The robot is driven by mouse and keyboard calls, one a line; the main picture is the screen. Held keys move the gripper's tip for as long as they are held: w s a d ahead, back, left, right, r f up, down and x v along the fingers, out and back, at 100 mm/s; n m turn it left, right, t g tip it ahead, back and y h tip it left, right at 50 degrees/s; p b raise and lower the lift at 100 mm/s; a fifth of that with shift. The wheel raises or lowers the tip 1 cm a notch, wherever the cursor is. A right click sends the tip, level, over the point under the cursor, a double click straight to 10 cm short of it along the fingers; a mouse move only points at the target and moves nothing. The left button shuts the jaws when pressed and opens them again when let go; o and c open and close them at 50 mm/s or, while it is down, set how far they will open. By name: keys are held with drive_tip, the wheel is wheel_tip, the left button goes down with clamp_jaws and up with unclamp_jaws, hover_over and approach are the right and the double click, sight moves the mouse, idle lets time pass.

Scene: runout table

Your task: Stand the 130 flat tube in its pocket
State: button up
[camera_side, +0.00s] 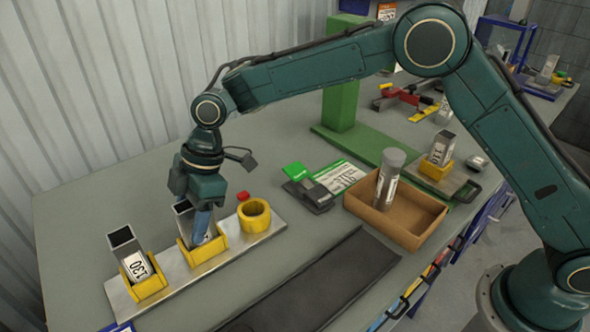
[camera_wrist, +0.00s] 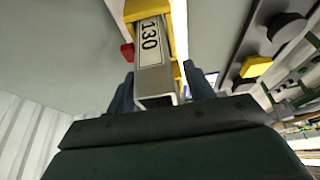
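A rectangular metal tube labelled 130 (camera_wrist: 152,50) stands in a yellow pocket (camera_wrist: 178,18), between my fingers in the wrist view. In the side view this tube (camera_side: 183,206) is in the middle pocket (camera_side: 203,253) of the metal rack (camera_side: 239,250), partly hidden by my gripper. My gripper (camera_side: 202,222) reaches down around it. In the wrist view my gripper (camera_wrist: 160,85) shows a small gap between the tube and the right finger, so it looks open; contact at the left finger is unclear. Another tube labelled 130 (camera_side: 137,267) stands in the left pocket (camera_side: 151,288).
An empty round yellow pocket (camera_side: 254,215) is at the rack's right end. A red block (camera_side: 243,196) lies behind it. A cardboard tray (camera_side: 405,225) holds a round tube (camera_side: 389,180). A black mat (camera_side: 310,285) lies in front; a green stand (camera_side: 342,105) rises behind.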

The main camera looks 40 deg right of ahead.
idle(0.3)
drive_tip(key=v, duration=1.3)
drive_tip(key=shift+d+r, duration=0.2)
drive_tip(key=shift+r, duration=0.1)
